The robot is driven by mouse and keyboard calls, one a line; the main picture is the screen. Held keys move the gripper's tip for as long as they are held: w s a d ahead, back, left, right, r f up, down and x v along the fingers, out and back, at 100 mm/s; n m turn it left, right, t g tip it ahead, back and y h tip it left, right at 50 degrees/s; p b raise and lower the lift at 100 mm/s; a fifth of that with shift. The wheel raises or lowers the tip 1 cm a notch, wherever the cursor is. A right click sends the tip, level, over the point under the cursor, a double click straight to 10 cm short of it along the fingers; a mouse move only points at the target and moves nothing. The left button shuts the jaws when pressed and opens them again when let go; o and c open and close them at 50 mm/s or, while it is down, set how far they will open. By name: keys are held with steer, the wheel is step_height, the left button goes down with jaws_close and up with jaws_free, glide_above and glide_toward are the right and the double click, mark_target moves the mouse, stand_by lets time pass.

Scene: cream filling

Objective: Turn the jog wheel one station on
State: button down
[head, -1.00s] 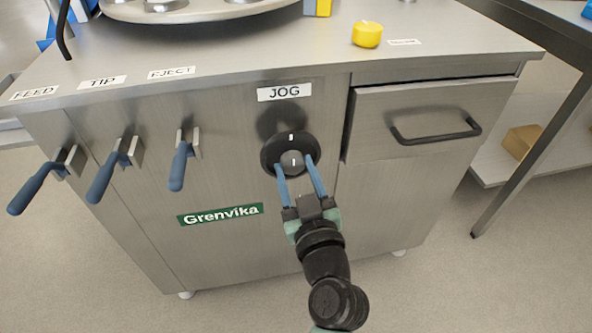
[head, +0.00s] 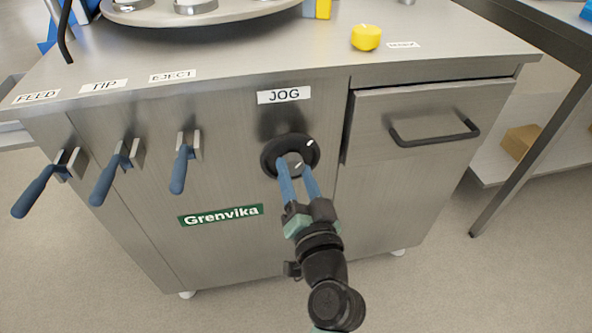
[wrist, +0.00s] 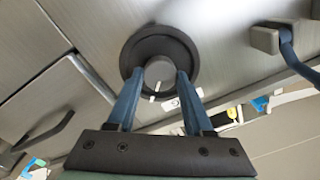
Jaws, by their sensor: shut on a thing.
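The jog wheel (head: 270,157) is a round black disc with a grey hub on the machine's front, under the JOG label (head: 284,95). White marks on its rim and hub point up and to the right in the head view. My gripper (head: 297,168) has its two blue fingers closed on the grey hub. In the wrist view the jog wheel (wrist: 181,45) is straight ahead, and the hub (wrist: 159,72) sits between the fingertips of my gripper (wrist: 157,80).
Levers labelled FEED (head: 45,188), TIP (head: 111,180) and EJECT (head: 180,168) stick out to the left. A drawer with a black handle (head: 435,135) is to the right. A yellow cup-like piece (head: 366,37) and a round turntable (head: 240,12) are on top.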

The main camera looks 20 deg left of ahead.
steer(key=m+p, duration=0.1)
steer(key=m, duration=0.4)
steer(key=shift+m+p, duration=0.3)
steer(key=shift+p, duration=0.05)
steer(key=shift+f+m+p, duration=0.1)
steer(key=shift+m+p, duration=0.55)
steer(key=shift+m, duration=1.25)
steer(key=shift+c, duration=1.5)
jaws_free()
steer(key=v, duration=1.3)
